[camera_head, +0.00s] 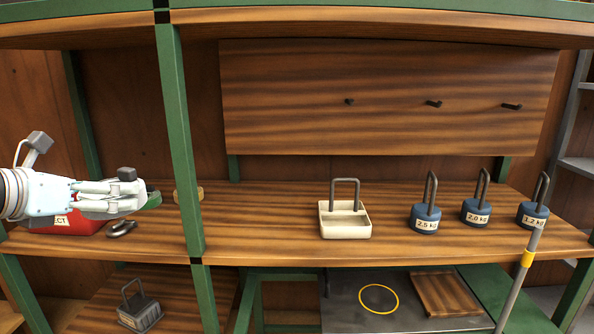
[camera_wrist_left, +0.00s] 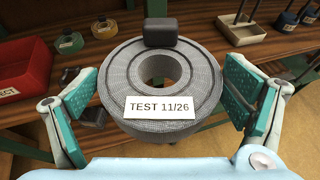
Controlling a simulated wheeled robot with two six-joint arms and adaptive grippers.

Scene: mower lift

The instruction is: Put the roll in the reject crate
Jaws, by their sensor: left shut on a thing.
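The roll (camera_wrist_left: 127,85) is a thick grey ring with a round hole, a white label reading "TEST 11/26" and a dark block at its far edge. My left gripper (camera_head: 128,199) is shut on it, with teal finger pads on both sides of the ring in the left wrist view. In the head view the fingers largely hide the roll. The red reject crate (camera_head: 72,226) stands on the shelf at the left, partly behind my left gripper. It also shows at the left edge of the left wrist view (camera_wrist_left: 22,75), apart from the roll. My right gripper is not in view.
A green post (camera_head: 180,140) stands just right of my left gripper. A dark metal piece (camera_head: 121,229) lies beside the crate. Small green (camera_wrist_left: 70,43) and yellow (camera_wrist_left: 104,28) rolls sit nearby. A cream tray (camera_head: 345,232) and blue weights (camera_head: 425,222) stand farther right.

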